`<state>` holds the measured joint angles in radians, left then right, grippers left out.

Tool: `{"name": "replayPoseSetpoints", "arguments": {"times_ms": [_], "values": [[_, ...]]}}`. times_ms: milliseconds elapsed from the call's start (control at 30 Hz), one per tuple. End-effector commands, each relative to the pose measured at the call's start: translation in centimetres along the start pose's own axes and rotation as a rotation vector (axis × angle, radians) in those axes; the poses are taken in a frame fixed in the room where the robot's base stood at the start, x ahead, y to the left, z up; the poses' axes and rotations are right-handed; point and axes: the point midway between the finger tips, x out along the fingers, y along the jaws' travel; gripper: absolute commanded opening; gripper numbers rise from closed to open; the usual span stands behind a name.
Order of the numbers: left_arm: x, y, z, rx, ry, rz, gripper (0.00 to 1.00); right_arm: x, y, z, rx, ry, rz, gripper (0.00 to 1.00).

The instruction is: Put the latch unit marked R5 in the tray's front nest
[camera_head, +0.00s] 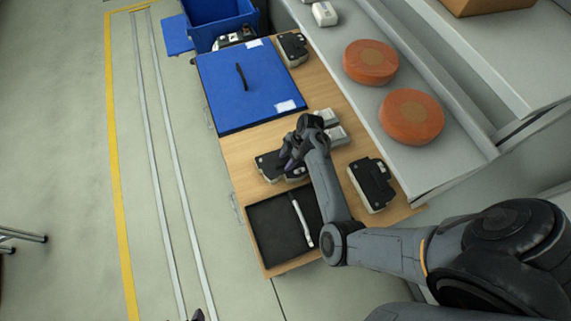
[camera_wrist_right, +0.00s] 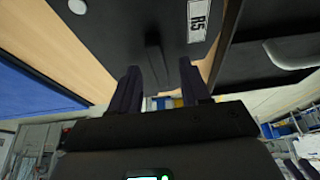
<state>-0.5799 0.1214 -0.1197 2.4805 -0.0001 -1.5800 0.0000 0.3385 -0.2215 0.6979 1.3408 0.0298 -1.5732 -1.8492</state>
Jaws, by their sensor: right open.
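The latch unit marked R5 (camera_wrist_right: 165,25) is dark, with a white label and a raised ridge, and fills the top of the right wrist view. In the head view, a dark latch unit (camera_head: 266,165) lies on the wooden table under my right gripper (camera_head: 288,160), which partly hides it. My right gripper is open, its two fingers (camera_wrist_right: 158,90) apart and pointing at the R5 unit, with the ridge between them in the picture. I cannot tell whether they touch it. The black tray (camera_head: 262,236), with a pale bar across it, lies at the table's near end. My left gripper does not show.
A blue panel with a handle (camera_head: 225,95) covers the table's far part. Another dark unit (camera_head: 372,184) lies right of my arm, and pale units (camera_head: 336,134) lie behind it. A grey shelf (camera_head: 440,150) with orange discs (camera_head: 411,116) borders the right. A blue bin (camera_head: 207,35) stands behind.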

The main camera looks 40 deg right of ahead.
Motion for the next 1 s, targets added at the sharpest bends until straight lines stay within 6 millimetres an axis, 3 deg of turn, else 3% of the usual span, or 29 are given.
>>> {"name": "replayPoseSetpoints", "arguments": {"times_ms": [33,300,1000], "values": [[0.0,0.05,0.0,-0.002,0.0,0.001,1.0,-0.02,0.01,0.01,0.0,0.0,0.0,0.42],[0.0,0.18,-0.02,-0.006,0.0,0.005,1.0,-0.04,0.01,0.01,0.0,0.0,0.0,0.01],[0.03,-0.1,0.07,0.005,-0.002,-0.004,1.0,-0.05,0.01,0.0,0.0,0.0,0.0,0.0]]}}
